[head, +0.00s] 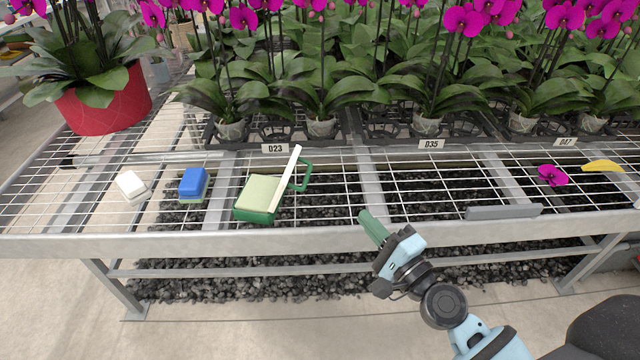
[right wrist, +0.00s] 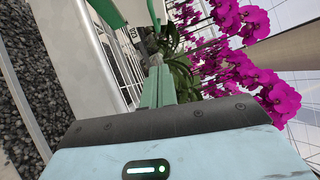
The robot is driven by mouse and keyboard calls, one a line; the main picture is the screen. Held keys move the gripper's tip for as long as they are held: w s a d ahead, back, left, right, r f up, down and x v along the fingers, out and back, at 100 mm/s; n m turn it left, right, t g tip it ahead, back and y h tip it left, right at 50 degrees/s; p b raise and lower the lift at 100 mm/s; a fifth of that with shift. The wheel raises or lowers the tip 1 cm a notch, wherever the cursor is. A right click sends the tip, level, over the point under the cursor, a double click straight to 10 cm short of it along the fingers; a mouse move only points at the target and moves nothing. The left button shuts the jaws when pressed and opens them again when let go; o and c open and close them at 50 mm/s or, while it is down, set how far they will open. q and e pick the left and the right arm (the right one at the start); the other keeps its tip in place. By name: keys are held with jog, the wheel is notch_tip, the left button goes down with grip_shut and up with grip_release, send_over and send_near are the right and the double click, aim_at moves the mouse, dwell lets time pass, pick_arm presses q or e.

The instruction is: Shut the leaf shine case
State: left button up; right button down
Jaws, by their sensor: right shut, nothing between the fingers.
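The leaf shine case (head: 257,199) is a small green box with a pale top surface, resting on the wire bench near its front edge. Its lid (head: 289,180) stands raised and steep on the right side, a green handle loop (head: 307,176) on its far side. My right gripper (head: 364,216) is to the right of the case and apart from it, over the bench's front rail. Its green fingers are shut with nothing between them, also in the right wrist view (right wrist: 158,72). Green parts at that view's top edge are cut off. My left gripper is out of view.
A blue sponge (head: 193,183) and a white block (head: 131,186) lie left of the case. Labelled trays (head: 360,138) of orchids stand behind. A grey bar (head: 503,212), a fallen bloom (head: 552,175) and a yellow curved object (head: 603,166) lie right.

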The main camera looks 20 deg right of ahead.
jog(key=p+x, duration=0.1)
jog(key=x, duration=0.8)
jog(key=w+a, duration=0.1)
jog(key=w+a+p, duration=0.1)
jog(key=shift+a+r, duration=0.3)
jog(key=shift+a, duration=0.1)
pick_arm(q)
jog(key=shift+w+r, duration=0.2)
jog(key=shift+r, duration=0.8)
pick_arm(e)
jog(key=shift+w+a, duration=0.2)
jog(key=shift+a, duration=0.25)
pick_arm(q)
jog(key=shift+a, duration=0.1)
